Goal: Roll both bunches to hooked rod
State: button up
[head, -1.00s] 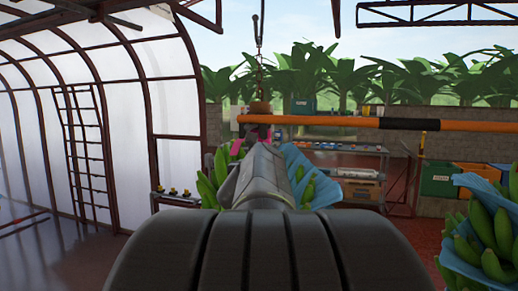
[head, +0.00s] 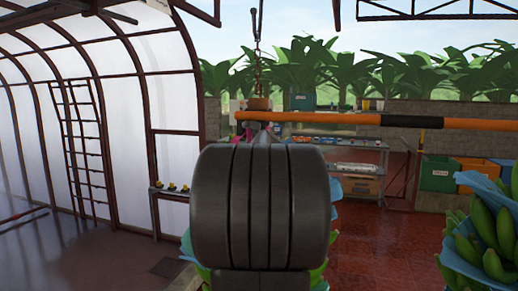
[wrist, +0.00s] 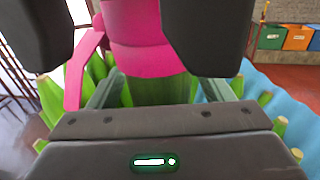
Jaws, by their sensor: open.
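A bunch of green bananas in a blue wrap hangs in the middle of the head view, mostly hidden behind my arm; only edges of its wrap (head: 334,190) show. In the wrist view its green fruit (wrist: 85,95) and blue wrap (wrist: 285,100) fill the lower part. A bright pink piece (wrist: 145,25) stands above the fruit, between the dark fingers of my open gripper (wrist: 122,38). I cannot tell whether they touch it. A second bunch (head: 485,240) in blue wrap is at the right edge. An orange rod (head: 330,118) with a black sleeve (head: 412,122) runs across; no hook on it is clear.
A chain (head: 257,65) hangs down to a brown block (head: 258,103) at the rod's left end. Behind are a shelf bench (head: 360,165) and a green crate (head: 439,174). Red floor (head: 385,240) is open between the two bunches.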

jog(key=shift+w+d, duration=0.15)
jog(key=shift+w, duration=0.9)
jog(key=shift+c, duration=0.3)
